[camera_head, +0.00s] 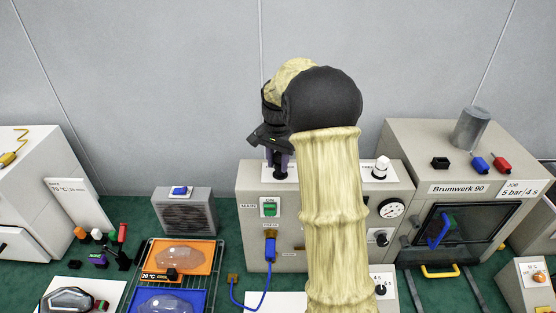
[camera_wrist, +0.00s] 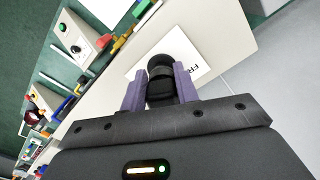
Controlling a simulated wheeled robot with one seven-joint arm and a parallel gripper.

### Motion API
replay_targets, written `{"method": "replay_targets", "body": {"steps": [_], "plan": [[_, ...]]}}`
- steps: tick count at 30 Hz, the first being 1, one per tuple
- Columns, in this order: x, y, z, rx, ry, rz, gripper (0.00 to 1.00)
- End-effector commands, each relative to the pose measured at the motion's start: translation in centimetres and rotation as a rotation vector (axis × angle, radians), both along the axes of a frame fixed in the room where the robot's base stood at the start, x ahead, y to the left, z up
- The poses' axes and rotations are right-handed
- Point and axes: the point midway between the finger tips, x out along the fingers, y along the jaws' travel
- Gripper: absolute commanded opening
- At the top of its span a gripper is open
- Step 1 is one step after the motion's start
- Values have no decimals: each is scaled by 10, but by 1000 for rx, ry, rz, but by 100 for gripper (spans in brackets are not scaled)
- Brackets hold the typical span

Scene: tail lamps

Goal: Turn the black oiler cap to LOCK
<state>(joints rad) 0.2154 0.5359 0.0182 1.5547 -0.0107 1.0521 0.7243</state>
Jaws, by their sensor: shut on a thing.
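The black oiler cap (camera_wrist: 170,68) stands on top of the grey machine housing (camera_head: 254,182). My gripper (camera_wrist: 158,82) is shut on the cap, with one purple finger on each side of it. In the head view my gripper (camera_head: 278,163) points down at the left part of the housing's top, and the cap's dark lower part (camera_head: 280,175) shows below the fingers. A white label (camera_wrist: 193,62) lies under the cap; only the letters "FR" are readable, and the rest is hidden or cut off. The cap's pointing direction is unclear.
The front carries a green ON switch (camera_head: 270,208), a blue plug (camera_head: 270,246) with cable and a gauge (camera_head: 391,208). The Brumwerk 90 oven (camera_head: 461,190) stands to the right.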

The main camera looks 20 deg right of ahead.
Motion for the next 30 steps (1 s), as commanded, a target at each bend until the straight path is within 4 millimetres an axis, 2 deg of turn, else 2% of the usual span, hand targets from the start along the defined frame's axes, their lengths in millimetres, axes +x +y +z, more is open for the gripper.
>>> {"method": "replay_targets", "body": {"steps": [21, 30], "plan": [[0, 0, -21, 0, -1, 0, 7], [-1, -2, -22, 0, 3, -4, 7]]}}
